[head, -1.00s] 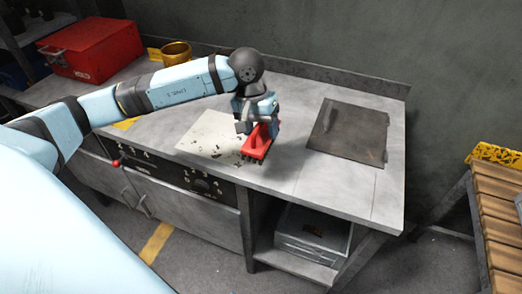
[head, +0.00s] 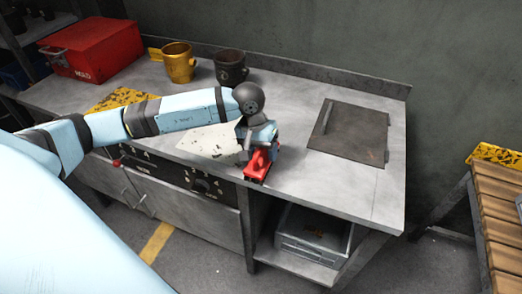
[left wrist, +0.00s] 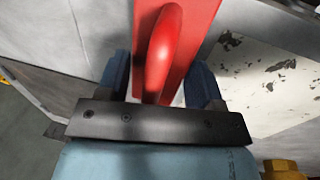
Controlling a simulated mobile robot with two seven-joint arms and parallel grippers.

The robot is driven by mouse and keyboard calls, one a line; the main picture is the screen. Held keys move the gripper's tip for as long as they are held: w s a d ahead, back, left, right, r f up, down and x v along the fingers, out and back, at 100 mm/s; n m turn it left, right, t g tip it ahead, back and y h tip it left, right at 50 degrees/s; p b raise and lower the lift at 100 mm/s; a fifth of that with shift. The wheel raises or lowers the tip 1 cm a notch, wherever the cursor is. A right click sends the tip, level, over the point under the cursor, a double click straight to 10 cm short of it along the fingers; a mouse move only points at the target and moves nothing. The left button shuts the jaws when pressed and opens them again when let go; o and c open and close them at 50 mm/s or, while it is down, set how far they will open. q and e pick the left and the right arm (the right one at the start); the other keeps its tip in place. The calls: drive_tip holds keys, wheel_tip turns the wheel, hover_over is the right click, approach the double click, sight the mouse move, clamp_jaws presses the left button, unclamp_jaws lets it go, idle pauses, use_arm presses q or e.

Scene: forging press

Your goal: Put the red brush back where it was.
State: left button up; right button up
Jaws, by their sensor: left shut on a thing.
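The red brush (head: 257,165) is at the front edge of the grey worktop, right of the pale worn plate (head: 212,141). My left gripper (head: 258,148) is over it and shut on its handle. In the left wrist view, the red handle (left wrist: 165,50) stands between the two blue fingers (left wrist: 160,85). The brush's underside is hidden, so I cannot tell whether it touches the worktop. The pale plate, with dark chipped spots, also shows at the right of the left wrist view (left wrist: 270,80). My right gripper is not in view.
A dark hinged-looking plate (head: 347,130) lies on the worktop at the right. A yellow mug (head: 178,63) and a dark mug (head: 230,67) stand at the back, with a red box (head: 92,50) at the far left. Below is a shelf with a grey metal box (head: 311,234).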

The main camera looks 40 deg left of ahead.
use_arm(q)
drive_tip(key=o, duration=1)
drive_tip(key=shift+f, duration=0.1)
drive_tip(key=shift+r+p, duration=0.3)
drive_tip(key=shift+p, duration=0.2)
drive_tip(key=r, duration=0.2)
drive_tip(key=a+r, duration=0.1)
drive_tip(key=r, duration=0.1)
drive_tip(key=shift+r+b, duration=0.2)
drive_tip(key=shift+b, duration=0.1)
drive_tip(key=r, duration=0.2)
drive_tip(key=a+r, duration=0.1)
drive_tip(key=r, duration=0.4)
drive_tip(key=shift+s+a+r, duration=0.1)
drive_tip(key=shift+s+a, duration=0.05)
drive_tip(key=shift+s, duration=0.1)
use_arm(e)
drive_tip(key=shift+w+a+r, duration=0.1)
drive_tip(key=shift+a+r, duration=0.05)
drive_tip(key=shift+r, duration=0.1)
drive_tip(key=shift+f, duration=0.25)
